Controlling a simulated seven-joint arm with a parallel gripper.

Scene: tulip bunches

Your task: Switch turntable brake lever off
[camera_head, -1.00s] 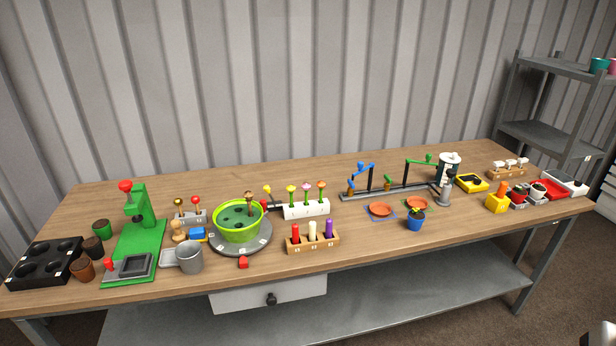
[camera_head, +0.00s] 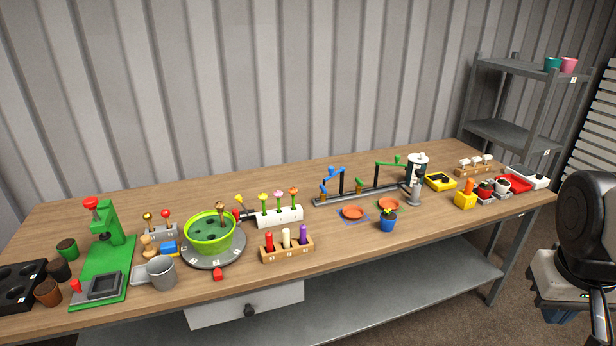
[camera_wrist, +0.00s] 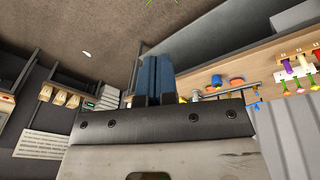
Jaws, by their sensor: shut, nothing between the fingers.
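The turntable is a grey disc (camera_head: 213,258) on the left half of the bench, with a bright green pot (camera_head: 210,236) on it. A small red block (camera_head: 217,274) sits at its front edge, and a dark piece with a red part (camera_head: 237,214) shows behind its right side. I cannot tell which of these is the brake lever, or its setting. My gripper (camera_wrist: 155,75) shows in the wrist view as two blue fingers close together, shut and empty. It is far from the turntable, and the head view does not show its fingers.
A white block with flowers (camera_head: 279,216) and a wooden rack of coloured pegs (camera_head: 287,250) stand right of the turntable. A grey mug (camera_head: 161,272) and green press (camera_head: 103,255) stand left. A shelf (camera_head: 510,130) is at the right. Open floor lies before the bench.

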